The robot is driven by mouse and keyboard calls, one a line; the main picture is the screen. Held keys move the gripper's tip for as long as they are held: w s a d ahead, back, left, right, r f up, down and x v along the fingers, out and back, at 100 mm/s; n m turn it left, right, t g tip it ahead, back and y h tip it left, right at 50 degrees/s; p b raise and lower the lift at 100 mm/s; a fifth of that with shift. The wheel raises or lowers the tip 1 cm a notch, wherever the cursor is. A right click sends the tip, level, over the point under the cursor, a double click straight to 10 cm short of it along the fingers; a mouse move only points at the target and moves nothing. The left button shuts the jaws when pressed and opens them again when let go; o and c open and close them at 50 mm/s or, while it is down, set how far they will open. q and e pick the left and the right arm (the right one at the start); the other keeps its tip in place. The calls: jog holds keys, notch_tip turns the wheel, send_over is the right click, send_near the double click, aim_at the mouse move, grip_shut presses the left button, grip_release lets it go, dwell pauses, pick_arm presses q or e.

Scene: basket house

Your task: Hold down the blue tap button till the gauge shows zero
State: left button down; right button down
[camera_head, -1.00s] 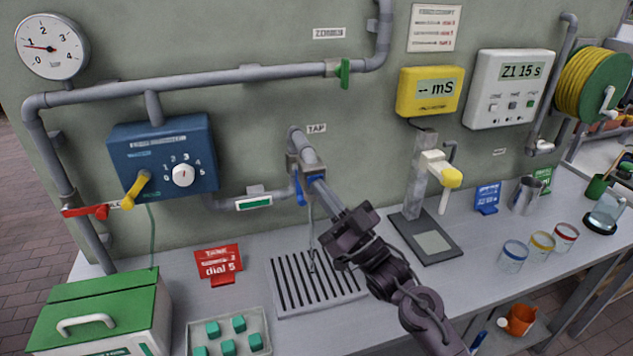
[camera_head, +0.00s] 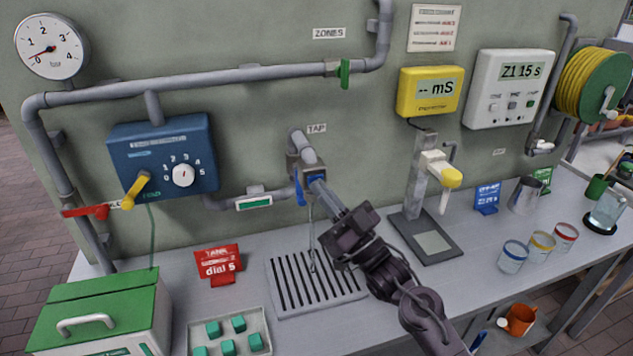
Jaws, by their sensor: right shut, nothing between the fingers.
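The blue tap button (camera_head: 316,178) is on the front of the grey tap (camera_head: 303,160), under the TAP label. My right gripper (camera_head: 324,188) is shut and empty, its tips at the button and seeming to press it; they hide part of it. A thin stream (camera_head: 311,235) runs from the tap down to the slotted drain. The round white gauge (camera_head: 52,46) is at the top left; its needle points low left, at or very near 0. My left gripper is out of view.
A slotted drain tray (camera_head: 315,306) lies below the tap. A blue box with a dial (camera_head: 163,157) is left of it, and a grey stand with a yellow-tipped arm (camera_head: 420,185) is right. A red card (camera_head: 218,261) and a green-lidded box (camera_head: 95,310) stand at left.

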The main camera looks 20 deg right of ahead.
jog(key=shift+s, duration=0.1)
dwell(0.7)
jog(key=shift+s+p, duration=0.3)
jog(key=shift+s, duration=0.45)
jog(key=s+p, duration=0.1)
jog(key=s, duration=0.4)
jog(key=shift+d, duration=0.15)
